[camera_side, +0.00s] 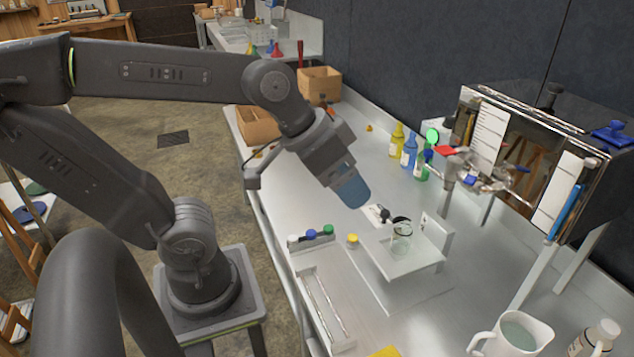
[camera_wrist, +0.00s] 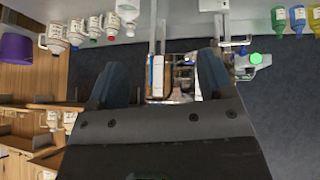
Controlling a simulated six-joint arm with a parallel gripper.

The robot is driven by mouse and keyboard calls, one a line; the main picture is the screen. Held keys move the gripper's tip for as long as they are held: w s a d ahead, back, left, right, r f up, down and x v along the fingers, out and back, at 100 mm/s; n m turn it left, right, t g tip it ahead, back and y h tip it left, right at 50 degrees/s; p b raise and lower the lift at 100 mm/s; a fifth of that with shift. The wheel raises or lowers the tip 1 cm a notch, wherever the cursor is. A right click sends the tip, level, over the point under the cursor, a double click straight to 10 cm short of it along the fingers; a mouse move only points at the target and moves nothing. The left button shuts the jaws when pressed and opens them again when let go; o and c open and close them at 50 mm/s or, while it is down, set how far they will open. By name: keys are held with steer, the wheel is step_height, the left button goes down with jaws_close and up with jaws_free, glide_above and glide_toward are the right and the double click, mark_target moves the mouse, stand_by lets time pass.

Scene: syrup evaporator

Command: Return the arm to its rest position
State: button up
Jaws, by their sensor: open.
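My gripper (camera_side: 350,190) hangs above the steel bench (camera_side: 300,200) in the side view, pointing down and to the right. It holds nothing that I can see. In the wrist view my gripper (camera_wrist: 165,85) shows two dark fingers spread wide apart, with a clear gap between them. Beyond the gap part of the evaporator (camera_wrist: 183,75) shows. In the side view the gripper is apart from the bench top and from the small platform with a glass jar (camera_side: 401,238).
The boxy metal evaporator (camera_side: 540,150) with taps stands at the right. Yellow, blue and green bottles (camera_side: 409,150) stand near the back wall. Wooden boxes (camera_side: 258,124) sit at the far left of the bench. A white pitcher (camera_side: 515,335) stands at the front right. A slotted rack (camera_side: 322,300) lies near the front edge.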

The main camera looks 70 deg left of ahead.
steer(key=shift+n+g+y, duration=0.3)
steer(key=shift+g+y, duration=0.2)
steer(key=shift+y, duration=0.4)
steer(key=s+a+f, duration=0.1)
steer(key=s+a, duration=0.1)
steer(key=s, duration=0.1)
steer(key=shift+a+f, duration=0.35)
steer(key=shift+f, duration=0.05)
